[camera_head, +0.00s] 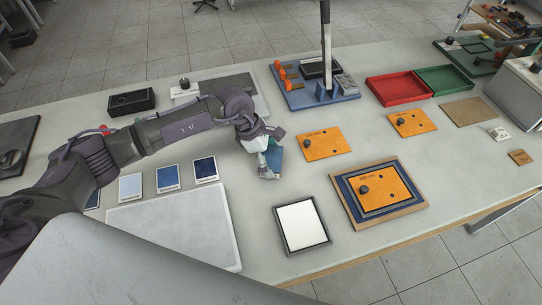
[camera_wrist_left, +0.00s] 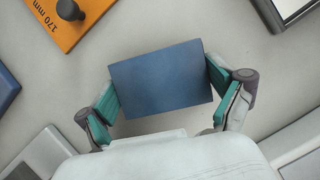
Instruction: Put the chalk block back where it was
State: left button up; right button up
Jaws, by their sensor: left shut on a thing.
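My left gripper (camera_head: 268,172) is shut on a flat blue block (camera_head: 277,155), which I take to be the chalk block. In the left wrist view the block (camera_wrist_left: 160,80) sits between the two green-padded fingers of the gripper (camera_wrist_left: 164,88), one at each short side. In the head view the block is held tilted over the middle of the pale table, partly hidden by the gripper. My right gripper is not in view.
A white-faced, dark-framed tray (camera_head: 326,240) lies at the front. Orange knobbed plates (camera_head: 324,147) lie to the right, one in a blue-edged frame (camera_head: 345,192). Blue sample cards (camera_head: 168,178) and a pale slab (camera_head: 170,222) lie left. A blue fixture (camera_head: 318,98) stands behind.

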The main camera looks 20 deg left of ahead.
pick_arm(q)
jog(key=shift+f, duration=0.15)
jog(key=o, duration=0.9)
jog(key=shift+c, duration=0.2)
jog(key=shift+r, duration=0.25)
jog(key=shift+a+r, duration=0.15)
jog(key=b+v, duration=0.4)
jog(key=v, duration=0.7)
jog(key=shift+r, duration=0.25)
